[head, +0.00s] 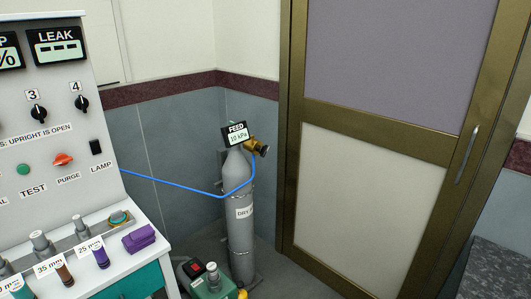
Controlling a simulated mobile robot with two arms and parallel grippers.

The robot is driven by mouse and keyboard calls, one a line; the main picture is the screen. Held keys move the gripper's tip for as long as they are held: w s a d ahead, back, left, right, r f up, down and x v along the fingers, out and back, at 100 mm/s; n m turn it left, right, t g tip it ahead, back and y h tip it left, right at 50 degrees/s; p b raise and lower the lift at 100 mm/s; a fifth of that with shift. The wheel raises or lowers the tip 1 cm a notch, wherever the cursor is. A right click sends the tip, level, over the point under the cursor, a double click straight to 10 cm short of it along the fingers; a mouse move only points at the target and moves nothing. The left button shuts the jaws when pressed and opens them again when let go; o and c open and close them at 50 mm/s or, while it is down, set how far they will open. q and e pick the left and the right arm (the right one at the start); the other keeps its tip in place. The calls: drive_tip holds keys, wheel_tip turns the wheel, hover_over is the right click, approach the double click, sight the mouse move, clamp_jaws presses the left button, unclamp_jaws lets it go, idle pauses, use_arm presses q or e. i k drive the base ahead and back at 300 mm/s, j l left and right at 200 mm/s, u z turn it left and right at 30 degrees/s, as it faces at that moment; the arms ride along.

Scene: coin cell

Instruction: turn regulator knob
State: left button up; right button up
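The regulator knob (262,150) is dark with a brass body, on the right side of the top of a grey gas cylinder (240,220). A display (237,134) above it reads "FEED 10 kPa". The cylinder stands upright near the wall corner, its label partly legible as "DRY". A blue hose (180,187) runs from the cylinder to the panel on the left. Neither of my grippers is in view.
A control panel (50,110) with knobs and a bench with labelled fittings stand at the left. A green pump-like device (212,286) sits at the cylinder's foot. A brown-framed door (370,200) stands right of the cylinder. A dark speckled surface (495,270) is at the lower right.

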sight(262, 150)
drive_tip(key=i+j, duration=0.1)
drive_tip(key=i, duration=0.35)
drive_tip(key=i+j+u, duration=0.1)
drive_tip(key=i, duration=0.35)
